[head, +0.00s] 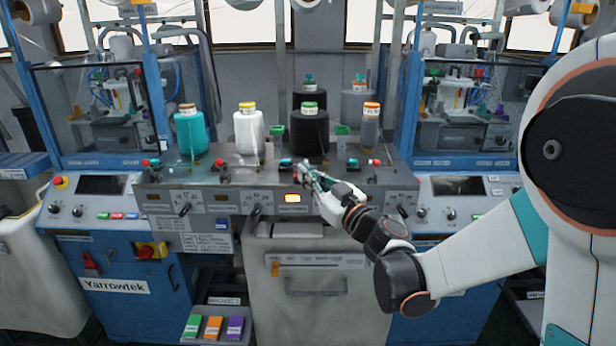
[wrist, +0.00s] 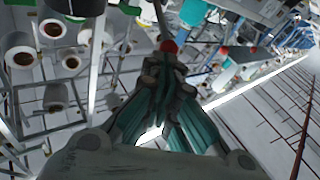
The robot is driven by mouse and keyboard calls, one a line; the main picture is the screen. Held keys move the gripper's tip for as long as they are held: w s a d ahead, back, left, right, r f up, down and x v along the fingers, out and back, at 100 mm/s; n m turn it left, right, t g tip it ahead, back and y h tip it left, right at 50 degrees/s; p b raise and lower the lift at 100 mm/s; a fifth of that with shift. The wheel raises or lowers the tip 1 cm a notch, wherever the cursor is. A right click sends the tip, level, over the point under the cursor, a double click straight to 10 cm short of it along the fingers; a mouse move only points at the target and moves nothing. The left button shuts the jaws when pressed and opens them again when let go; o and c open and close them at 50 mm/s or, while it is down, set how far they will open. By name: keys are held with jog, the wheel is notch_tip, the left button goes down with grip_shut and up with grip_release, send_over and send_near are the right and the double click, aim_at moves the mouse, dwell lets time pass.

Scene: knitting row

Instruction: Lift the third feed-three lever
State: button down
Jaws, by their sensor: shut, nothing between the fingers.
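A grey control panel (head: 235,200) spans the middle of the head view, with red and teal knobs along its top edge. Small levers stick out of its front: a left one (head: 185,208), a middle one (head: 256,211) and a right one (head: 401,210). I cannot tell which lever is the third feed-three one; my arm covers part of the panel. My gripper (head: 308,175) is shut and empty at the panel's top edge, right of centre. In the wrist view its teal fingers (wrist: 169,60) meet just below a red knob (wrist: 169,46); I cannot tell whether they touch it.
Several yarn cones, including a white cone (head: 249,132) and a black cone (head: 309,132), stand behind the knobs. An amber display (head: 292,198) glows below my gripper. Blue machine cabinets (head: 120,310) flank the panel. Colored boxes (head: 213,327) lie low in front.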

jog(key=shift+w+d+r+p, duration=0.1)
jog(key=shift+w+r+p, duration=0.2)
jog(key=shift+w+r, duration=0.8)
jog(key=shift+w+r+p, duration=0.3)
jog(key=shift+w+r, duration=0.55)
jog(key=shift+w, duration=0.4)
